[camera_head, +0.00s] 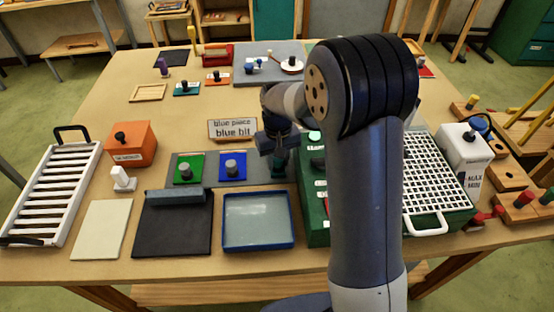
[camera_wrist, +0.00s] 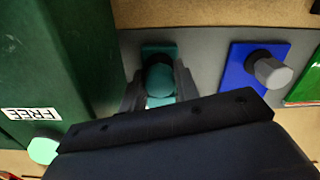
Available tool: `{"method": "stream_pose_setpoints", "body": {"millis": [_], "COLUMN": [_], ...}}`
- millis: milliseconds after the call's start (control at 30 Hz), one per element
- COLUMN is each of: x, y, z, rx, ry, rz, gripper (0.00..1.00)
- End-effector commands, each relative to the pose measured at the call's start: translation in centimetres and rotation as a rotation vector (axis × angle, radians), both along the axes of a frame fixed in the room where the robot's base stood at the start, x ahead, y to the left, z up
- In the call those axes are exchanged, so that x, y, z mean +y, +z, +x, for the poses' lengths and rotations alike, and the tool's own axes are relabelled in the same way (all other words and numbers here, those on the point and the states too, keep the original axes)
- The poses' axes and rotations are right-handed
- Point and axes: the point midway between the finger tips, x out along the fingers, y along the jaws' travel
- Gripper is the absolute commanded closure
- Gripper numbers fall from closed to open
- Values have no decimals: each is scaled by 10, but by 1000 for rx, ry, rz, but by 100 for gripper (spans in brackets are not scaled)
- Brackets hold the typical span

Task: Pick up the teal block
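A teal block with a round teal knob (camera_wrist: 160,78) stands on a grey strip beside the blue piece in the wrist view. My gripper's own body hides the near part of the block. Another teal piece with a dark knob (camera_head: 187,88) lies farther back on the table.
A blue piece (camera_wrist: 252,68) and a green piece (camera_head: 189,167) with grey knobs share the grey strip. A dark green box (camera_wrist: 60,60) rises close beside my gripper. A sign (camera_head: 233,129) stands behind the strip; a blue-rimmed tray (camera_head: 258,246) lies in front.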

Motion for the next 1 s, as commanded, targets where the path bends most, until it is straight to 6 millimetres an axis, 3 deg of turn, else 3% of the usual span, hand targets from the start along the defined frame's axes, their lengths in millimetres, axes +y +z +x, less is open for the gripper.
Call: {"method": "stream_pose_setpoints", "body": {"millis": [267, 567, 1000], "x": [0, 0, 0], "y": [0, 8, 87], "z": [0, 1, 1], "rx": [-1, -3, -5], "ry": [0, 0, 0], "rz": [0, 1, 1], "gripper": [92, 92, 92]}}
